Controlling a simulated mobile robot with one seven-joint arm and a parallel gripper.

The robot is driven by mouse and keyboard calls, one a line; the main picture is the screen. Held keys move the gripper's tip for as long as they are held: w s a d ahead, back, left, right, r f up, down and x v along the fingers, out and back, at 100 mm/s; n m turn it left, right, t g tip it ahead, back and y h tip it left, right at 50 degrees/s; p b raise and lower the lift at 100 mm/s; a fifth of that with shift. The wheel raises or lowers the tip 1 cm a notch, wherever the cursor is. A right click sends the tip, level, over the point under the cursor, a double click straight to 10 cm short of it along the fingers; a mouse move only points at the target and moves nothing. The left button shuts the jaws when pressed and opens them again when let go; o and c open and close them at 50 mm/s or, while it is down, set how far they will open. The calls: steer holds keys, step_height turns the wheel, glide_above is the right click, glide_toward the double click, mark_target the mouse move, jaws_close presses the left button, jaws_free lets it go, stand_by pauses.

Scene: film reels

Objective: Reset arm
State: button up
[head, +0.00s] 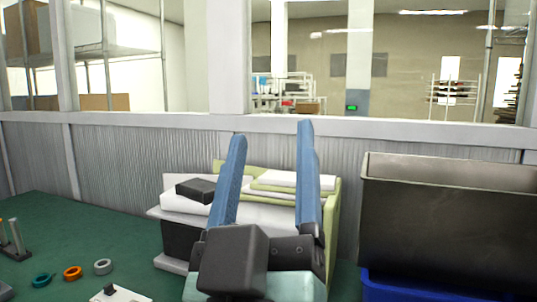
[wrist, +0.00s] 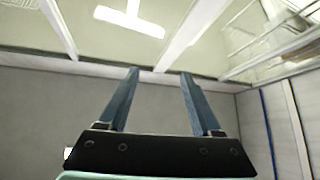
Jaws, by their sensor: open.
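My gripper (head: 270,150) is raised in the head view, its two blue fingers pointing up and standing apart. It is open, with nothing between the fingers. In the wrist view its fingers (wrist: 160,75) also stand apart and empty, in front of a grey wall and windows. My gripper hides part of a pale stack (head: 295,181) of white and green-yellow pieces behind it. A dark block (head: 196,190) lies on the left of that stack.
A large dark bin (head: 445,225) stands at the right, with a blue bin (head: 430,289) below it. Several small rings, including an orange one (head: 72,273), lie on the green surface (head: 60,225) at the left. A low wall with windows runs behind.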

steer(key=s+r+m+t+y, duration=0.2)
steer(key=s+r, duration=0.2)
steer(key=r, duration=0.2)
steer(key=shift+s+r+y, duration=0.2)
steer(key=shift+r+y, duration=0.1)
steer(key=shift+r, duration=0.1)
step_height(320, 180, up, 21)
steer(key=p, duration=2.1)
steer(key=shift+r, duration=0.15)
